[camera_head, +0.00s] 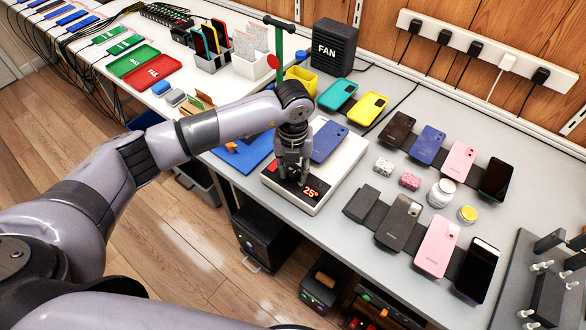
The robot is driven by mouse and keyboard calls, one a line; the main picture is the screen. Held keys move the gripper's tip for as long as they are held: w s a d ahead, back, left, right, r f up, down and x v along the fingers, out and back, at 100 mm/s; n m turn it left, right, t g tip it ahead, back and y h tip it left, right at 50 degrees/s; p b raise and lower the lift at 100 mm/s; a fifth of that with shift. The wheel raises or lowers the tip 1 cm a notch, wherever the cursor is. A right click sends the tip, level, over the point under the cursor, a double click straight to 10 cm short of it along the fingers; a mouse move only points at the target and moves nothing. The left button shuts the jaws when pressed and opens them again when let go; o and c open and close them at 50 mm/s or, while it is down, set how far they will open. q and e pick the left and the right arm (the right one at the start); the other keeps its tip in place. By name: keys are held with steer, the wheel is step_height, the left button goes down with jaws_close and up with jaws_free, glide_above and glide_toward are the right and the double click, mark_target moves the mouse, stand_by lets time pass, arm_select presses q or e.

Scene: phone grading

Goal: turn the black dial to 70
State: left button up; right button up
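A white heating plate (338,159) stands on the grey bench with a blue phone (328,141) lying on it. Its dark front panel shows "25°" in red on the display (311,191). My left gripper (291,178) points down over the front panel, left of the display. The black dial cannot be made out; the gripper covers that part of the panel. Whether the fingers touch or grip it is hidden. My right gripper is out of view.
A blue mat (247,152) lies left of the plate, partly behind my arm. Teal (337,94) and yellow (368,108) phone cases lie behind it. A black FAN box (333,47) stands at the back. Several phones, small jars and sponge-like blocks lie to the right.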

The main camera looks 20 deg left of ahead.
mark_target(293, 173)
arm_select(q)
steer(key=shift+r, duration=0.1)
step_height(293, 173, up, 12)
stand_by(0.5)
stand_by(0.4)
